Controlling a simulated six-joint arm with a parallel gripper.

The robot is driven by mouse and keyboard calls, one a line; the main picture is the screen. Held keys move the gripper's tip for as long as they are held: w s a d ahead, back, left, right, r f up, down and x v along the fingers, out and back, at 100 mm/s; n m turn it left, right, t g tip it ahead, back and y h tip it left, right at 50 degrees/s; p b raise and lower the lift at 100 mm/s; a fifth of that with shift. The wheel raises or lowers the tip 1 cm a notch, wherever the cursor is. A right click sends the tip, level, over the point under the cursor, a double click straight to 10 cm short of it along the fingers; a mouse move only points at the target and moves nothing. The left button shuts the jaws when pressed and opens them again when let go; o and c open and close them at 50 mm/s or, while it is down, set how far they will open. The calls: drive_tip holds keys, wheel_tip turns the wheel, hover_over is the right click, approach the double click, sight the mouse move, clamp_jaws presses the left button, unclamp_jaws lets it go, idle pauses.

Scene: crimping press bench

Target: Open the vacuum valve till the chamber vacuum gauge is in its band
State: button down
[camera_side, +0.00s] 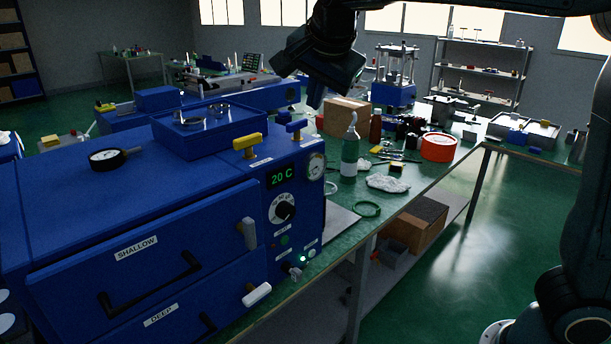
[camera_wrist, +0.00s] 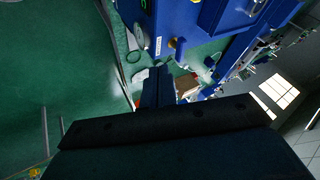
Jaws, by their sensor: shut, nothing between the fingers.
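A blue oven-like cabinet (camera_side: 130,230) fills the left of the side view. On its top right edge stand a yellow valve handle (camera_side: 247,142) and a blue valve handle (camera_side: 296,127); I cannot tell which is the vacuum valve. A round white-faced gauge (camera_side: 316,167) is on the front panel's right; its needle and band are too small to read. My gripper (camera_side: 316,101) is shut and empty, above and slightly right of the blue handle, apart from it. In the wrist view its shut fingers (camera_wrist: 157,86) point towards the bench, with a yellow handle (camera_wrist: 172,43) above them.
A blue tray (camera_side: 210,133) sits behind the yellow handle. The display reads 20 C.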

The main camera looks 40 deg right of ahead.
sight(297, 121)
drive_tip(key=c, duration=1.6)
unclamp_jaws()
drive_tip(key=o, duration=0.7)
drive_tip(key=shift+w+a+r+n, duration=0.1)
drive_tip(key=shift+w+a+n, duration=0.05)
drive_tip(key=shift+w+n, duration=0.2)
drive_tip(key=o, duration=0.4)
drive_tip(key=w+n+y, duration=0.1)
drive_tip(key=w+r+n+y, duration=0.1)
drive_tip(key=w+n, duration=0.2)
drive_tip(key=shift+w+a+r+y, duration=0.15)
drive_tip(key=shift+a+r+y, duration=0.05)
drive_tip(key=shift+a+y, duration=0.2)
drive_tip(key=shift+w+d+r+n+g+y, duration=0.1)
drive_tip(key=shift+d+r+n+g+y, duration=0.35)
drive_tip(key=shift+d+n, duration=1.25)
drive_tip(key=shift+w+d+r+n+g, duration=0.15)
drive_tip(key=shift+d+r+n, duration=0.8)
drive_tip(key=shift+n, duration=1.3)
drive_tip(key=shift+w+d+r+n+g+y, duration=0.1)
drive_tip(key=shift+d+r+n+g+y, duration=0.3)
drive_tip(key=shift+d+n, duration=1.35)
drive_tip(key=shift+w+a+f+n, duration=0.15)
drive_tip(key=shift+a+f+n, duration=0.1)
drive_tip(key=shift+a, duration=0.1)
drive_tip(key=shift+x, duration=6.6)
